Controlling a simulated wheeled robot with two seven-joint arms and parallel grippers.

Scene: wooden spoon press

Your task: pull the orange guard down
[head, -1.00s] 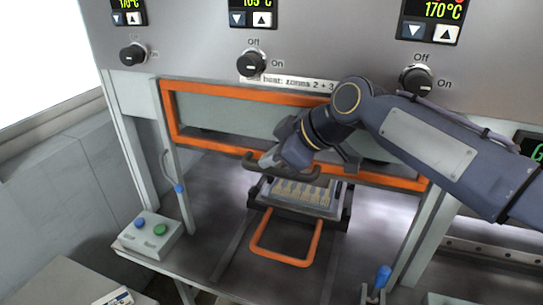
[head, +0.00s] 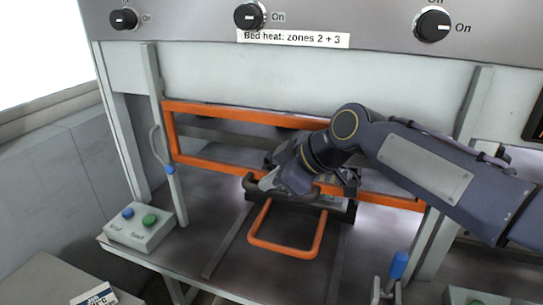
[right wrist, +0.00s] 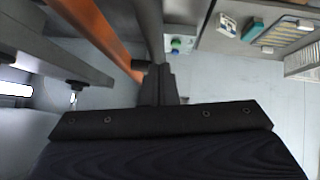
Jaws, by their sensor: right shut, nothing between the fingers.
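The orange guard (head: 170,135) is a rectangular frame across the press opening, partly lowered, its lower bar just above the level of the bed tray. A dark handle (head: 250,188) sticks out at its lower middle. My right gripper (head: 272,184) is shut with nothing between its fingers and sits at this handle, reaching in from the right. It hides much of the handle and of the guard's lower bar; I cannot tell exactly where they touch. In the right wrist view the closed fingers (right wrist: 160,85) are beside the orange guard bar (right wrist: 100,30). My left gripper is not in view.
A tray with an orange pull handle (head: 285,252) stands below the guard. A button box (head: 145,226) with blue and green buttons is at left. Grey posts (head: 462,140) flank the opening.

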